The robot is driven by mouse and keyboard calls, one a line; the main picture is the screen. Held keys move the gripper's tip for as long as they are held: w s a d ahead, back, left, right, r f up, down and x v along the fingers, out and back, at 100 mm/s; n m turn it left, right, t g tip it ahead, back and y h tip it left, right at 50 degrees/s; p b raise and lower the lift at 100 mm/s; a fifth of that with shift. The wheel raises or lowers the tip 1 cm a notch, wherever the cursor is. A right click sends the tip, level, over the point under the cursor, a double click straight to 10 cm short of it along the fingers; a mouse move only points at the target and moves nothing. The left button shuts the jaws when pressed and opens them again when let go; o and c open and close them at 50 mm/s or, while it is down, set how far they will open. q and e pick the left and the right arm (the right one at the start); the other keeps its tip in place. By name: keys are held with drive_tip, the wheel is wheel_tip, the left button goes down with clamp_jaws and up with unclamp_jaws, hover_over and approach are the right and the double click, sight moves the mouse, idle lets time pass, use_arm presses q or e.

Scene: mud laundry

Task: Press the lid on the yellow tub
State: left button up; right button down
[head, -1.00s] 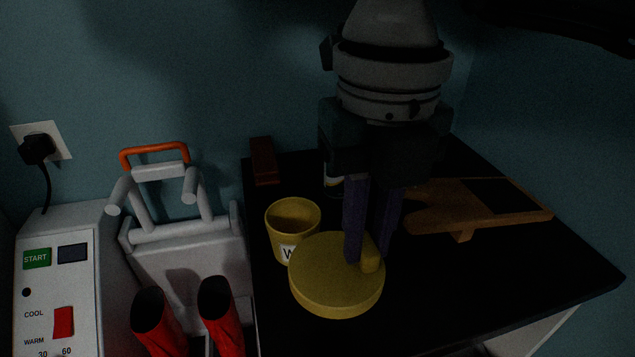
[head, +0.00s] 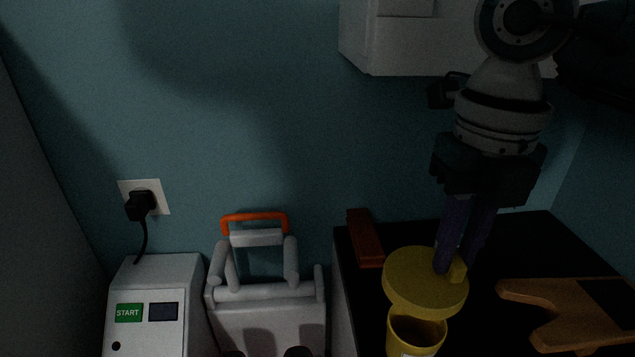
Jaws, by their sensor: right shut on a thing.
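The yellow tub (head: 399,337) stands on the dark tabletop at the bottom of the head view. Its open mouth shows at the front, and its base is cut off by the picture edge. My right gripper (head: 453,268) points down and is shut on the knob of the round yellow lid (head: 418,278). The lid is roughly level, appears raised, and hides the back of the tub's rim. It is off-centre from the mouth; whether they touch I cannot tell. My left gripper is not in view.
A dark tabletop (head: 510,255) carries a reddish-brown block (head: 364,238) behind the lid and a wooden board (head: 560,310) at the right. A white wall unit (head: 395,45) hangs above. A grey machine (head: 165,275) and an orange-handled grey item (head: 265,320) are left.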

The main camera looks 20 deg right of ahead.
drive_tip(key=shift+d+f, duration=0.3)
drive_tip(key=shift+d, duration=0.1)
wheel_tip(320, 180, down, 4)
drive_tip(key=b, duration=0.4)
drive_tip(key=shift+s+f, duration=0.1)
drive_tip(key=shift+f, duration=0.05)
drive_tip(key=shift+f+b, duration=0.65)
drive_tip(key=shift+f, duration=0.05)
drive_tip(key=shift+f, duration=0.45)
idle(0.4)
drive_tip(key=shift+f, duration=0.25)
idle(0.5)
drive_tip(key=shift+f, duration=0.2)
idle(0.7)
